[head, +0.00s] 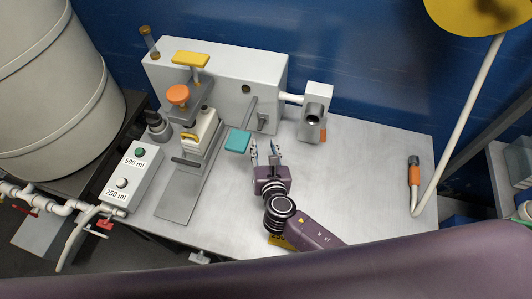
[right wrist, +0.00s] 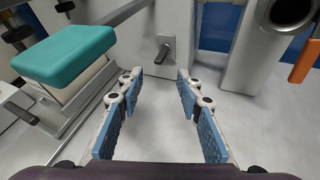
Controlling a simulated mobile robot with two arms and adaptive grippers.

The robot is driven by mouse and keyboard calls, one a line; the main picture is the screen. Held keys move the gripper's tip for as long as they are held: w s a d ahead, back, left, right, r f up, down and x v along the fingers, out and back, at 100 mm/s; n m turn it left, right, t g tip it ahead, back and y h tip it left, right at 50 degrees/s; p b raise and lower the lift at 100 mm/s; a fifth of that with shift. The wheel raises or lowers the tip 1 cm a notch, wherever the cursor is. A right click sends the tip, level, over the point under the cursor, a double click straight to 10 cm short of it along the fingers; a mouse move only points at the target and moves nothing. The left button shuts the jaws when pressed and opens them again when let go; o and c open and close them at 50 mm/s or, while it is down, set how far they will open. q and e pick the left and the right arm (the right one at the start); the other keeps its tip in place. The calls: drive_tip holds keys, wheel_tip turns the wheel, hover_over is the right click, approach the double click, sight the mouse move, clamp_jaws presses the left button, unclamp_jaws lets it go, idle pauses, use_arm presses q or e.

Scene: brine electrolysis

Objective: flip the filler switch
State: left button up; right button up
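A small metal toggle switch (head: 262,123), which looks like the filler switch, sits on a plate on the front of the pale grey machine (head: 222,88). In the right wrist view the switch (right wrist: 165,49) shows straight ahead, its short lever sticking out toward me. My right gripper (head: 266,150) is open and empty, just in front of and below the switch. In the right wrist view its two blue-padded fingers (right wrist: 158,82) are spread wide, with the switch beyond their tips and apart from them. My left gripper is not in view.
A teal pad on a lever (head: 238,140) stands close to the left of my right gripper. A spout (head: 314,114) with an orange tab is to the right. A button box (head: 132,176) marked 500 ml and 250 ml sits far left. The table's right half (head: 365,165) is mostly clear.

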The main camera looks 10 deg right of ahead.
drive_tip(key=shift+v, duration=1.8)
